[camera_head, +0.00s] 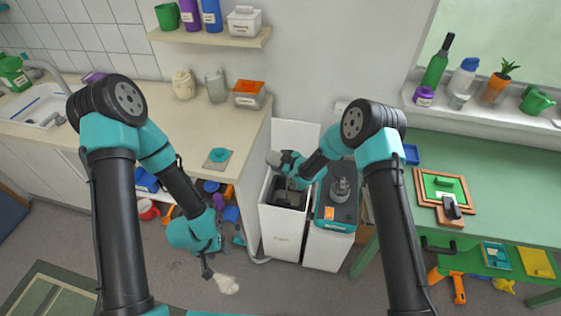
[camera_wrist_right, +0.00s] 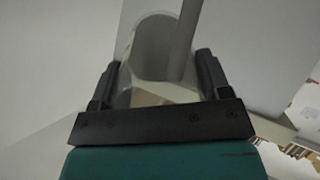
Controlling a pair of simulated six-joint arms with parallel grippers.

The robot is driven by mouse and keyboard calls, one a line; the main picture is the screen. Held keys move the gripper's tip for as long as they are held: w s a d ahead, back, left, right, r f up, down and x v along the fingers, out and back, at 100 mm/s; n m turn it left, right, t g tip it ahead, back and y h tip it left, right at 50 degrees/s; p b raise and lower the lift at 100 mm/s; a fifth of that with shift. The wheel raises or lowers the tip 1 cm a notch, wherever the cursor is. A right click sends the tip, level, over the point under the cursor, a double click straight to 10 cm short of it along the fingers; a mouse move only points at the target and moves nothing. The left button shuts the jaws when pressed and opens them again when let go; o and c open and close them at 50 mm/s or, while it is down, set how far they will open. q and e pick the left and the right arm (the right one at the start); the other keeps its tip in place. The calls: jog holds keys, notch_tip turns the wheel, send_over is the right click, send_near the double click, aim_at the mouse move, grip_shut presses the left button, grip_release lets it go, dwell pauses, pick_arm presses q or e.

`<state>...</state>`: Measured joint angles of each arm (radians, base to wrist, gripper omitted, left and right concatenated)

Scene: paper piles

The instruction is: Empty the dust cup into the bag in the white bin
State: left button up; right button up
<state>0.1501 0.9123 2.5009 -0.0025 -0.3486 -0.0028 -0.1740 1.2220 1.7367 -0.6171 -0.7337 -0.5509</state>
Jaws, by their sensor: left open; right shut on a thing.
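The white bin (camera_head: 281,232) stands open in the middle of the head view, with a dark bag (camera_head: 286,192) inside. My right gripper (camera_head: 283,160) is above the bin's opening, shut on the clear dust cup (camera_wrist_right: 152,48). In the right wrist view the cup sits between both fingers of the right gripper (camera_wrist_right: 155,85). The cup looks see-through; whether dust is in it I cannot tell. In the head view the cup is small and partly hidden by the gripper. My left gripper (camera_head: 207,272) is open and empty, low over the floor.
A white unit with a teal top (camera_head: 336,212) stands right beside the bin. The counter (camera_head: 205,130) is on the left and a green table (camera_head: 480,190) on the right. A pale dust pile (camera_head: 227,285) lies on the floor near my left gripper.

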jog(key=shift+f+t+y, duration=0.2)
jog(key=shift+t+y, duration=0.1)
jog(key=shift+y, duration=0.1)
dwell(1.8)
jog(key=shift+s+d+f, duration=0.1)
jog(key=shift+f, duration=0.05)
jog(key=shift+s+d+f+t+y, duration=0.15)
jog(key=shift+f+t+y, duration=0.25)
jog(key=shift+t+y, duration=0.25)
jog(key=shift+s+d+f+t+y, duration=0.1)
jog(key=shift+f+t+y, duration=0.3)
jog(key=shift+t+y, duration=0.25)
dwell(4.3)
